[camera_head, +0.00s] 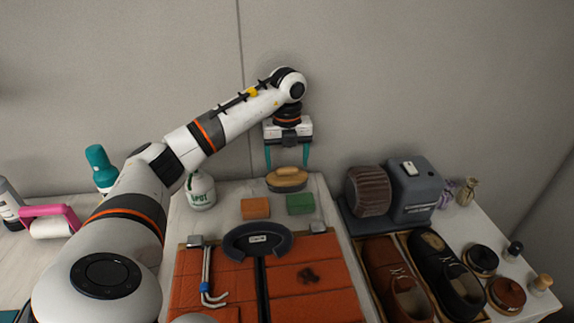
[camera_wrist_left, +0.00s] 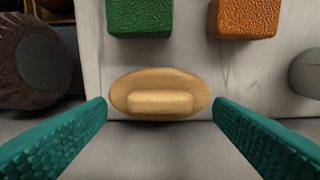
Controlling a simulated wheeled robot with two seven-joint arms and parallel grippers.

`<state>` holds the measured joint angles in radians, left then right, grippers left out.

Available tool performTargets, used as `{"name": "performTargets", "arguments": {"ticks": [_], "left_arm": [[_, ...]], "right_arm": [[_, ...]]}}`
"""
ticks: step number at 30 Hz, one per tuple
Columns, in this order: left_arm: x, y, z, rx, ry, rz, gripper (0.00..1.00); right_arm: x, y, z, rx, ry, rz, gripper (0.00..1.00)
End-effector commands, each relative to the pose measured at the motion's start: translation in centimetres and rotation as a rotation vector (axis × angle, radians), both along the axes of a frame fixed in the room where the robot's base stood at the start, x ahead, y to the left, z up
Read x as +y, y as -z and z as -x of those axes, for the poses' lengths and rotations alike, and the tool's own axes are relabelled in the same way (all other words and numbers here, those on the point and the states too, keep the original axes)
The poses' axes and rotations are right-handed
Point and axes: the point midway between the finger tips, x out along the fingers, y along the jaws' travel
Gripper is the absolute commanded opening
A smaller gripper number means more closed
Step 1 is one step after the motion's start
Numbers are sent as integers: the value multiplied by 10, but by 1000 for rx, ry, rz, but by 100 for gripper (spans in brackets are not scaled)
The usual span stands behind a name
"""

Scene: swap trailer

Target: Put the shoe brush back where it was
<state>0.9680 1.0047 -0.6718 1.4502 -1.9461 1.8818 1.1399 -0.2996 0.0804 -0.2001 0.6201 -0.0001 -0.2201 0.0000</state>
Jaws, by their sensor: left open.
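The shoe brush (camera_head: 287,177), an oval with a tan wooden top and dark edge, lies near the back edge of the white table. My left gripper (camera_head: 287,165) is open above it, pointing down, with a teal finger on either side. In the left wrist view the brush (camera_wrist_left: 160,94) sits between and beyond the open fingertips (camera_wrist_left: 160,102), with a gap on both sides. An orange block (camera_head: 255,208) and a green block (camera_head: 300,204) lie in front of the brush. They also show at the top of the left wrist view. My right gripper is not in view.
A brown roller machine with a grey motor (camera_head: 411,190) stands right of the brush. A white spot bottle (camera_head: 200,191) stands left. Orange panels with a black handle (camera_head: 257,241) lie in front. Shoes (camera_head: 443,270) and small jars are at right. A grey wall is behind.

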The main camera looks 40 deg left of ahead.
Motion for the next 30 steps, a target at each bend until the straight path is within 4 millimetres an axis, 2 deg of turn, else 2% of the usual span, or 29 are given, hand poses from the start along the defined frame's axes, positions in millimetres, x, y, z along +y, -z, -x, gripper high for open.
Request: {"name": "performTargets", "arguments": {"ticks": [1, 8, 12, 18, 30], "left_arm": [[0, -12, -1, -6, 0, 0, 76], [0, -65, -1, -6, 1, -1, 76], [0, -87, 0, -3, 1, -1, 76], [-1, -97, 0, -1, 1, 0, 76], [-1, -97, 0, -1, 1, 1, 76]], "right_arm": [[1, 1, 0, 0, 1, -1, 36], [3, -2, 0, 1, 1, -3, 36], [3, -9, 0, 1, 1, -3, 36], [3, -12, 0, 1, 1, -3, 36], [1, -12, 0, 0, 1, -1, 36]]}}
